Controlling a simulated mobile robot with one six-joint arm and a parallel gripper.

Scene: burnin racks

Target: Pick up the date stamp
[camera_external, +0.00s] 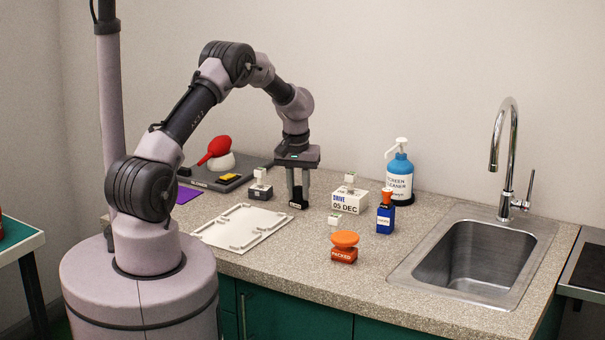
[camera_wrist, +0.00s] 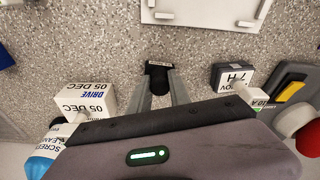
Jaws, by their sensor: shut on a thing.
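My gripper (camera_external: 298,192) points straight down over the counter, its two fingers shut on a small black block with a pale label strip, which looks like the date stamp (camera_external: 299,204). In the wrist view, the date stamp (camera_wrist: 158,74) sits between the fingertips of my gripper (camera_wrist: 159,92), its label facing the white tray. The fingers hide its upper part. Its base is at or very near the counter; I cannot tell whether it touches.
A white tray (camera_external: 238,223) lies to the left. A dark block (camera_external: 260,191) and a white "DRIVE 05 DEC" box (camera_external: 345,203) flank my gripper.

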